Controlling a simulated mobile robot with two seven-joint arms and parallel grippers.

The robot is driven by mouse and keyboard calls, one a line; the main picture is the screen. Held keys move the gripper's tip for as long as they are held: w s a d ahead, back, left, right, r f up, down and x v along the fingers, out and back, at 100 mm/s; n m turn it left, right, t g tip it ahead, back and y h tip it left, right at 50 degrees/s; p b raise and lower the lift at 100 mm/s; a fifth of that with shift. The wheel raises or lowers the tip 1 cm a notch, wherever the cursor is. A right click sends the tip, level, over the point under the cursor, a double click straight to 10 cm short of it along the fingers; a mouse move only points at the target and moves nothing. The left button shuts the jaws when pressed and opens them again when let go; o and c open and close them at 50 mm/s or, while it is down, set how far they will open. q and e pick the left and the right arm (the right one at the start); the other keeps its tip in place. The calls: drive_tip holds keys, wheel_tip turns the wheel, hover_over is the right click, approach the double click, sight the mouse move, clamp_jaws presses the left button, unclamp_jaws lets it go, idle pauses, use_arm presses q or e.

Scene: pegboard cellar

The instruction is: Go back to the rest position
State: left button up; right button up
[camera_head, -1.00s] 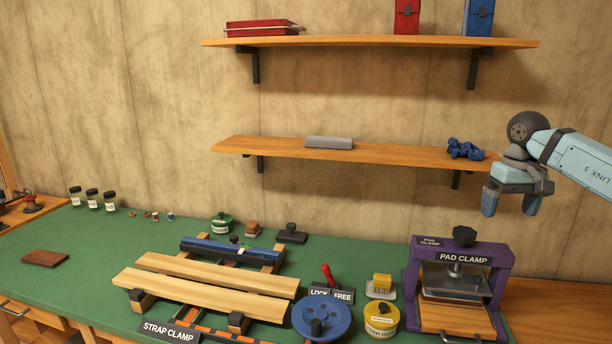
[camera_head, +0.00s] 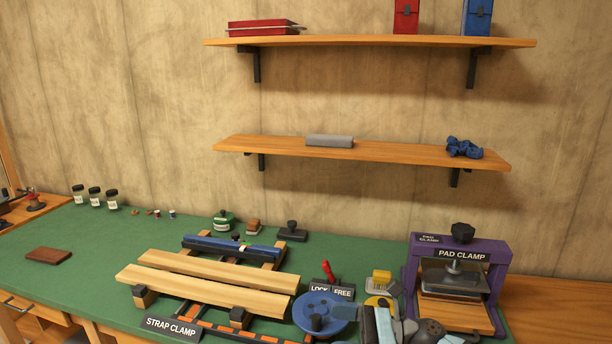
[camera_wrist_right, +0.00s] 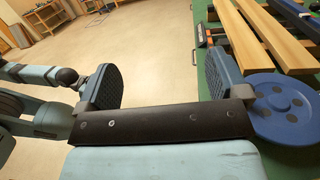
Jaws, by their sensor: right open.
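My right gripper shows in the right wrist view (camera_wrist_right: 165,88), its two blue-grey fingers wide apart with nothing between them. Bare floor lies beyond them. In the head view my right arm (camera_head: 428,332) shows at the bottom edge, in front of the yellow tin and beside the blue disc (camera_head: 322,312). It partly hides the tin. My left gripper is not in the head view. Pale arm links of mine show at the left of the right wrist view, with no clear gripper.
The green bench (camera_head: 95,262) holds the strap clamp (camera_head: 172,328) with wooden boards (camera_head: 205,287) and the purple pad clamp (camera_head: 497,252). Two wall shelves hang above; the lower one (camera_head: 400,152) bears a grey bar (camera_head: 330,140) and a blue crumpled thing (camera_head: 464,148). The bench's left part is mostly clear.

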drive_tip(key=s+d+f+n+t+h, duration=0.4)
drive_tip(key=s+d+f+n+h, duration=0.3)
drive_tip(key=s+f+n, duration=0.5)
drive_tip(key=s+d+f+n+t+h, duration=0.5)
drive_tip(key=s+f+n+h, duration=0.45)
drive_tip(key=s+f, duration=0.4)
use_arm(q)
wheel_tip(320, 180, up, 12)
drive_tip(key=p, duration=1.4)
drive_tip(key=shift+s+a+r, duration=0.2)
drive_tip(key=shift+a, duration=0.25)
use_arm(e)
wheel_tip(320, 180, up, 13)
drive_tip(key=n, duration=0.1)
drive_tip(key=shift+w+d+f+y, duration=0.15)
drive_tip(key=shift+w+d+y, duration=0.15)
drive_tip(key=shift+d+y, duration=0.15)
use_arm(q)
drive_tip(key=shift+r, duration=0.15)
